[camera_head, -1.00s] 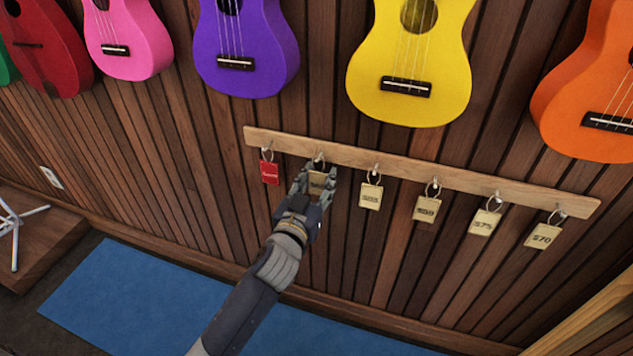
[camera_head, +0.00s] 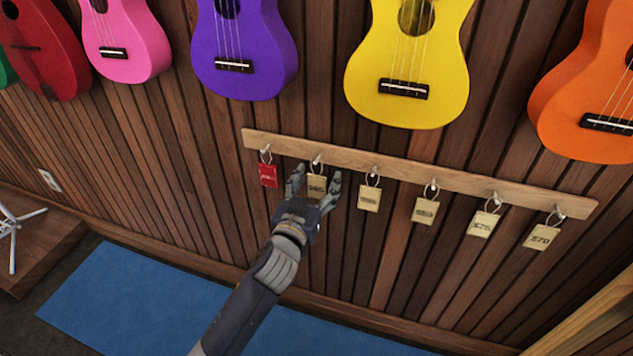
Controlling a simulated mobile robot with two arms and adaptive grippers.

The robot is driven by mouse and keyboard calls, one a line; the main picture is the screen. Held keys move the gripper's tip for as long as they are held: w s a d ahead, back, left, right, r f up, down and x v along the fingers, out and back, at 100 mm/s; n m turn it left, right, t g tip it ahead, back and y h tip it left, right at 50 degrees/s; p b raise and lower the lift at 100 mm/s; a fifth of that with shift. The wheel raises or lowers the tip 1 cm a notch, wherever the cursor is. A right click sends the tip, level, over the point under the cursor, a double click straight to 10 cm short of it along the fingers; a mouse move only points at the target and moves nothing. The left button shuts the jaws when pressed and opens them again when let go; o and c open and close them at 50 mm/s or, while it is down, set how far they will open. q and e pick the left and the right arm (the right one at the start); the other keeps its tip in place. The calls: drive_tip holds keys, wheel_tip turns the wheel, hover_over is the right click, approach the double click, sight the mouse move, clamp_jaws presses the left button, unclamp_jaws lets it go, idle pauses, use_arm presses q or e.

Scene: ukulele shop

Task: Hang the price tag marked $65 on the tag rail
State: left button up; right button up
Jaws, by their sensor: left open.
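The wooden tag rail (camera_head: 400,169) runs across the wall with a row of hooks. A tan price tag (camera_head: 317,186) hangs by its ring from the second hook from the left; its print looks like $65 but is small. My left gripper (camera_head: 315,179) is open just below that hook, with one finger on each side of the tag and apart from it. The tag's lower part is close to the gripper's palm. My right gripper is not in view.
A red tag (camera_head: 268,175) hangs at the left. Other tan tags hang to the right, including a third-hook tag (camera_head: 369,198) and one marked $70 (camera_head: 541,237). Ukuleles, such as the yellow one (camera_head: 408,60), hang above. A blue mat (camera_head: 130,290) lies below.

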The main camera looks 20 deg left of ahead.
use_arm(q)
drive_tip(key=shift+s, duration=0.15)
drive_tip(key=s, duration=1.1)
drive_tip(key=shift+s+a, duration=0.2)
drive_tip(key=shift+s, duration=0.15)
